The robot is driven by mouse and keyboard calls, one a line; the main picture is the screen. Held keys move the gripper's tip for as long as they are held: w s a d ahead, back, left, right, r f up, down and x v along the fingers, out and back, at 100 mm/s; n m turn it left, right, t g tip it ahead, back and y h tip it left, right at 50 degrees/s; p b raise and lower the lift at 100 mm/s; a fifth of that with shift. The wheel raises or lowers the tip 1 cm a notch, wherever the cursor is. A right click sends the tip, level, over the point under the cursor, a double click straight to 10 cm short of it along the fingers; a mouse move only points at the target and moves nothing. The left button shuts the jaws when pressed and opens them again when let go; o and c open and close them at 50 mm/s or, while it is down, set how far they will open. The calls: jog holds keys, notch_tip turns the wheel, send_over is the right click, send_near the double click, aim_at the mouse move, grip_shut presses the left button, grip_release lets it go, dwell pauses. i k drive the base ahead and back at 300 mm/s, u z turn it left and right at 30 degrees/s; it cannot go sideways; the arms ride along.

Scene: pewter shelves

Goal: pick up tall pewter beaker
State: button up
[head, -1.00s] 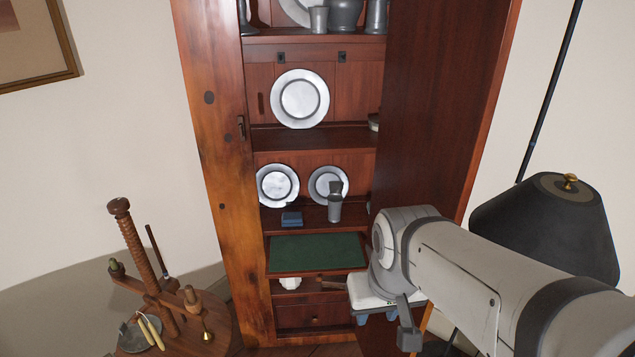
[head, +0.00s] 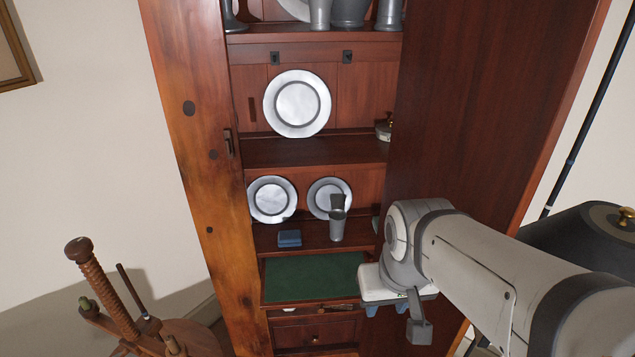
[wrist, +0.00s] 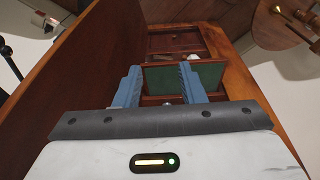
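A tall grey pewter beaker (head: 337,228) stands on the lower plate shelf, in front of the right small plate. A darker piece shows at its top; I cannot tell if it is part of it. Other pewter vessels, among them a tall one (head: 390,14), stand on the top shelf, cut by the picture's upper edge. My gripper (wrist: 159,76) is open and empty in the wrist view, its two blue fingers apart. In the head view it is low, right of and below the beaker, and partly hidden by my arm. No beaker can be made out in the wrist view.
The cabinet's open door (head: 480,130) stands to the right, close to my arm. A small blue box (head: 289,238) sits left of the beaker. A green panel (head: 312,279) lies below. A large plate (head: 297,104) stands above. A wooden press (head: 105,290) is at lower left.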

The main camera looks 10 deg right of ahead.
aim_at(337, 217)
jog(key=z, duration=1.9)
jog(key=k, duration=0.75)
jog(key=u, duration=1.05)
jog(key=i, duration=0.5)
